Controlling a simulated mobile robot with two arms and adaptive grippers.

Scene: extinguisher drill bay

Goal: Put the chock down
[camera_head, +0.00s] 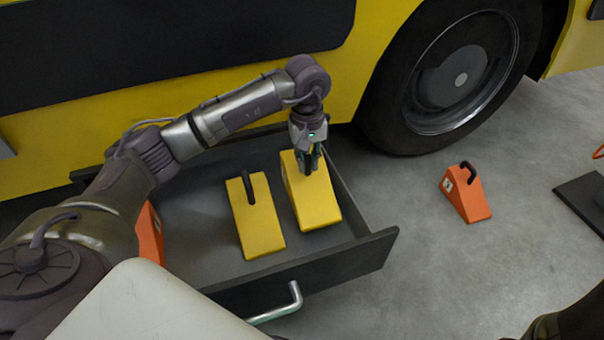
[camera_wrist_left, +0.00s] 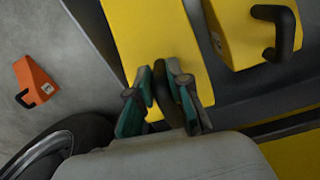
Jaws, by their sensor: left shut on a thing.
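A yellow wedge chock (camera_head: 314,203) is at the right side of an open dark drawer (camera_head: 371,250). My left gripper (camera_head: 309,168) is over its upper end and shut on its dark handle. The left wrist view shows the gripper fingers (camera_wrist_left: 158,95) closed around that handle, with the yellow chock (camera_wrist_left: 155,38) beyond them. I cannot tell whether the chock touches the drawer floor. A second yellow chock (camera_head: 257,221) with a black handle stands to its left in the drawer. My right gripper is not in view.
An orange chock (camera_head: 151,238) is partly hidden behind my left arm in the drawer. Another orange chock (camera_head: 466,195) stands on the grey floor, near the vehicle's wheel (camera_head: 395,112). A dark flat item (camera_head: 582,200) lies at the right edge. The floor between is clear.

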